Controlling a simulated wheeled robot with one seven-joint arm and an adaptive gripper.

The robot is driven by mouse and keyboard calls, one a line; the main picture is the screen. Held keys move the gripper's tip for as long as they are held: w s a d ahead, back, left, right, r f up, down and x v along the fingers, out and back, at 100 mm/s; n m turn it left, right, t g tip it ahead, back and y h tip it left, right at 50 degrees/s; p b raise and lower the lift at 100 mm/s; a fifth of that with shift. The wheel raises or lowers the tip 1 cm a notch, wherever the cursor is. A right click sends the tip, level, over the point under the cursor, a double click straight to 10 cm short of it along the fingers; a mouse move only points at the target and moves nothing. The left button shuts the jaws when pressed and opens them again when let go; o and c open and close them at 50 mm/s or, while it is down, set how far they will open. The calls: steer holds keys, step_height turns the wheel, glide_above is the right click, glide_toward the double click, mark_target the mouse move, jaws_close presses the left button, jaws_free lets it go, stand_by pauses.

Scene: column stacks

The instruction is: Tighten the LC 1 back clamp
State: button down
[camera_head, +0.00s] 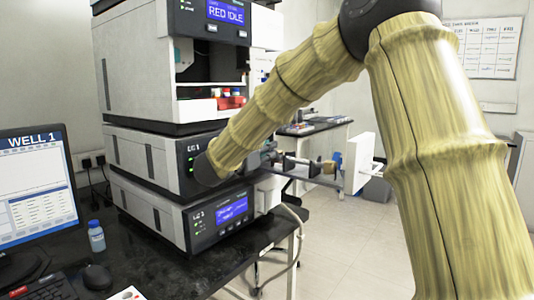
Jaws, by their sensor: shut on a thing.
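The middle unit, labelled LC 1 (150,159), stands in the stack on the dark bench. My gripper (268,156) is at its right side, past the end of my bamboo-patterned arm, and partly hidden by it. It is shut on a small part there, which looks like the back clamp; the fingertips and the clamp are too small and covered to tell apart clearly. Just right of the gripper, a thin horizontal assembly with a brass-coloured piece (328,167) reaches toward a white upright block (358,162).
A lower unit with a blue display (231,210) sits under LC 1, and a taller unit (147,65) is above. A monitor (38,190) and a blue-capped bottle (96,236) are at the left. The floor (330,250) right of the bench looks clear.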

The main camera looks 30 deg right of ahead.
steer(key=c, duration=1.4)
jaws_free()
steer(key=shift+f, duration=0.1)
steer(key=shift+o, duration=0.2)
steer(key=v, duration=1.2)
